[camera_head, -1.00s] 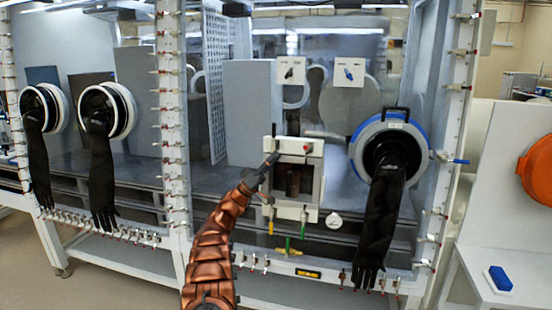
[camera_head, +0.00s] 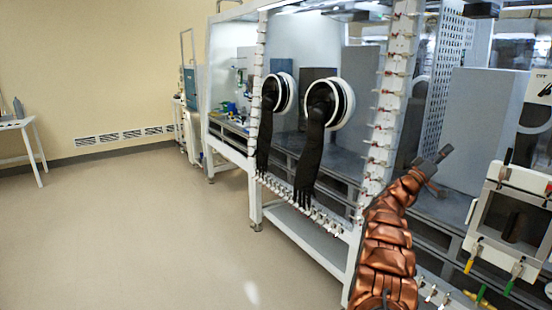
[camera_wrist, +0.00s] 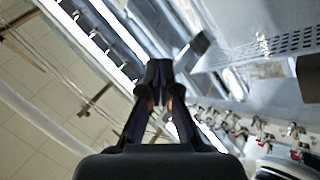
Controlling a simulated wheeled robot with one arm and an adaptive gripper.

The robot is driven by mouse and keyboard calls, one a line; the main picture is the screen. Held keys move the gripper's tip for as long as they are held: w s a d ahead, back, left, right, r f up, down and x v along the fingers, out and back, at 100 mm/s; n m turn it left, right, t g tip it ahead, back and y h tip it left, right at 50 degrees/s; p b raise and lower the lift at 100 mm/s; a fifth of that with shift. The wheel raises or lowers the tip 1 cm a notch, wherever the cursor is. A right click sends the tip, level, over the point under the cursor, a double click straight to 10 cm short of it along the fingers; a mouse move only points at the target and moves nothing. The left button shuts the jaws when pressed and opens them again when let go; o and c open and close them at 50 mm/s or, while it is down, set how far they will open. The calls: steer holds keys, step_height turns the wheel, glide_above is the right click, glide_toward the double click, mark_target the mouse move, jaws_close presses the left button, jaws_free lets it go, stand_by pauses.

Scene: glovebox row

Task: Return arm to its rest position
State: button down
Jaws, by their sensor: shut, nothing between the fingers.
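My copper-coloured arm rises from the bottom right of the head view, bent at the top. My gripper (camera_head: 440,154) is at its upper end, in front of the glovebox frame and left of the small hatch. In the wrist view my gripper (camera_wrist: 159,72) has its dark fingers together at the tips, with nothing between them. It is raised clear of the floor and appears to touch nothing.
A white-framed glovebox row (camera_head: 395,90) fills the right side. Two black gloves hang from round ports (camera_head: 343,103). A small white hatch (camera_head: 480,215) with coloured handles is at far right. Beige floor (camera_head: 130,230) is open at left; a small white table (camera_head: 20,123) stands beyond.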

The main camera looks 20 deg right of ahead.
steer(key=w+a+r+n+t+y, duration=0.1)
steer(key=w+a+n+t+y, duration=0.8)
steer(key=w+a+t, duration=0.9)
steer(key=w+a+f+n+g+y, duration=0.15)
steer(key=a+y, duration=0.25)
steer(key=a, duration=0.6)
steer(key=a+f+n+y, duration=0.1)
steer(key=a+f+y, duration=0.25)
steer(key=a, duration=0.65)
steer(key=w+a+f+n+y, duration=0.1)
steer(key=a+y, duration=0.4)
steer(key=a, duration=0.4)
steer(key=s+a+f+g+y, duration=0.2)
steer(key=s+a+f+g, duration=0.25)
steer(key=s+a, duration=0.65)
steer(key=s+a+f+g+y, duration=0.3)
steer(key=s+a+f, duration=0.3)
steer(key=s+a, duration=0.5)
steer(key=s+f+g, duration=0.2)
steer(key=s, duration=0.9)
steer(key=s+f+m+g+h, duration=0.1)
steer(key=s+f+g, duration=0.1)
steer(key=s, duration=0.9)
steer(key=s+f+g, duration=0.2)
steer(key=s+g, duration=0.1)
steer(key=s, duration=0.8)
steer(key=shift+s+f+m+g, duration=0.15)
steer(key=shift+f+m+g, duration=0.1)
steer(key=shift+m+g, duration=0.15)
